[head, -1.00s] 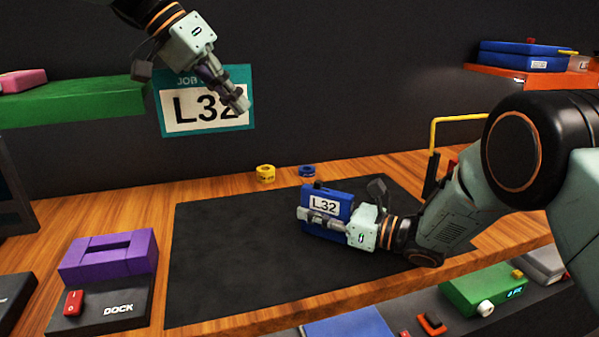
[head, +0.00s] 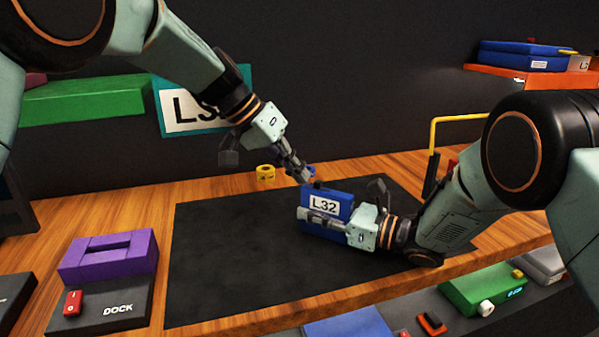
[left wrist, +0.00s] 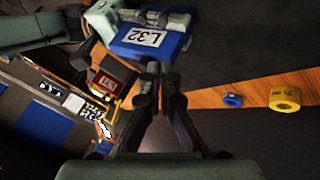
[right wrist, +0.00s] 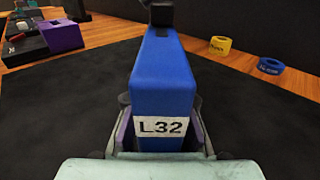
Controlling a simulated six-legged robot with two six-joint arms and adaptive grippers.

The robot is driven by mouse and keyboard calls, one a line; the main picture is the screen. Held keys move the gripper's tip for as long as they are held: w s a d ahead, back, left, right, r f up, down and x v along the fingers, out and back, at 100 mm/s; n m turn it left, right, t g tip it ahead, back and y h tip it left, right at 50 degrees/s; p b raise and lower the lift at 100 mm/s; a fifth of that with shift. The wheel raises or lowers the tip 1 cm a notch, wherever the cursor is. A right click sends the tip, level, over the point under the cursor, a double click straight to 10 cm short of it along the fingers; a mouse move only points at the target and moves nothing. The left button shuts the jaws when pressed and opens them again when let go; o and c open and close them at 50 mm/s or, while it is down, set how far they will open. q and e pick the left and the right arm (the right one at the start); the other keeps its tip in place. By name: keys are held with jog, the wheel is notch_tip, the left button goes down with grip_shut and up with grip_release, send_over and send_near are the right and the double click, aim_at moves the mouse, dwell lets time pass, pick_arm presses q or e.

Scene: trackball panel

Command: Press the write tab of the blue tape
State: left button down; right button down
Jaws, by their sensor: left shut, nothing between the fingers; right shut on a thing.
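The blue tape (head: 343,199) bears a white L32 label and stands on edge over the dark mat (head: 235,255). My right gripper (head: 318,217) is shut on it, with fingers along its sides; the tape also fills the middle of the right wrist view (right wrist: 165,85). A small dark part sits at the tape's upper left corner; I cannot tell whether it is the write tab. My left gripper (head: 306,176) is shut and empty, just above and behind that corner. In the left wrist view its closed fingertips (left wrist: 159,68) point at the blue tape (left wrist: 150,38), and contact is unclear.
A yellow roll (head: 265,173) and a blue roll (right wrist: 270,66) lie behind the mat. A purple block (head: 108,256) sits at the dock (head: 110,305) on the left. A yellow bar frame (head: 455,120) stands behind my right arm. The mat's left part is clear.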

pick_arm(q)
jog(key=shift+d+f, duration=0.3)
jog(key=shift+f, duration=0.05)
jog(key=shift+s+d, duration=0.2)
jog(key=shift+d, duration=0.3)
jog(key=shift+s+d, duration=0.15)
jog(key=shift+d, duration=0.3)
jog(key=shift+a+r, duration=0.2)
jog(key=v, duration=1.9)
jog(key=shift+s+r, duration=0.15)
jog(key=shift+r, duration=0.15)
jog(key=shift+a, duration=0.1)
